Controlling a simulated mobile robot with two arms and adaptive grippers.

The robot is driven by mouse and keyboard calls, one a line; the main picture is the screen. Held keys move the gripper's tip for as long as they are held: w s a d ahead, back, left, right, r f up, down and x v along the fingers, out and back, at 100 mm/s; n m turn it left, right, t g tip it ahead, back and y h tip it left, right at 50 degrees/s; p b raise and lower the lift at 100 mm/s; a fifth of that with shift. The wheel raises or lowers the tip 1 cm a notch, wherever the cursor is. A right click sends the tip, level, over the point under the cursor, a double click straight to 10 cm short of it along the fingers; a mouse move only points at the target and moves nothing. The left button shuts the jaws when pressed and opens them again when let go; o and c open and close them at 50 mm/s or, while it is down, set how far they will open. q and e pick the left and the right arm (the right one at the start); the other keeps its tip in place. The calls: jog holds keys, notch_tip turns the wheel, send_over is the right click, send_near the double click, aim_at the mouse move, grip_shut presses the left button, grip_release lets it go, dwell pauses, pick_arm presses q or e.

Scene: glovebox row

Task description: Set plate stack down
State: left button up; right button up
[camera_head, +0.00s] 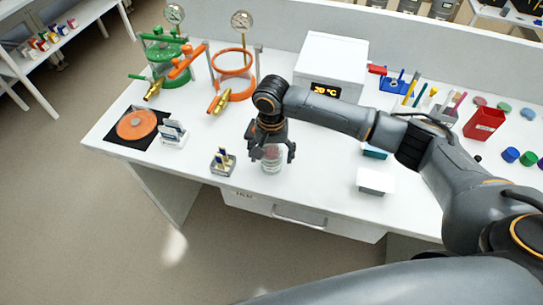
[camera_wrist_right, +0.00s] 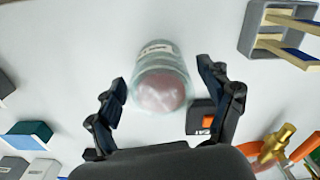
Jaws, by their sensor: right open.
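The plate stack (camera_head: 271,163) is a clear, round, glassy stack with a pinkish top, near the front edge of the white bench. In the right wrist view the plate stack (camera_wrist_right: 162,68) shows its pink round end and a white label on its side. My right gripper (camera_head: 271,153) is above it, pointing down, with its fingers spread on either side. In the wrist view the open fingers (camera_wrist_right: 163,88) show gaps between them and the stack. The stack's upper part is partly hidden by the gripper in the head view. My left gripper is not in view.
A small grey rack (camera_head: 223,163) stands close to the left of the stack. Further left are a white rack (camera_head: 173,134) and an orange disc (camera_head: 137,124) on a black mat. A white box (camera_head: 332,62) stands behind; a pale block (camera_head: 375,181) lies right.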

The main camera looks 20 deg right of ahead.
aim_at(271, 151)
notch_tip(271, 151, up, 12)
jog(key=shift+f+b, duration=0.15)
jog(key=shift+b, duration=0.65)
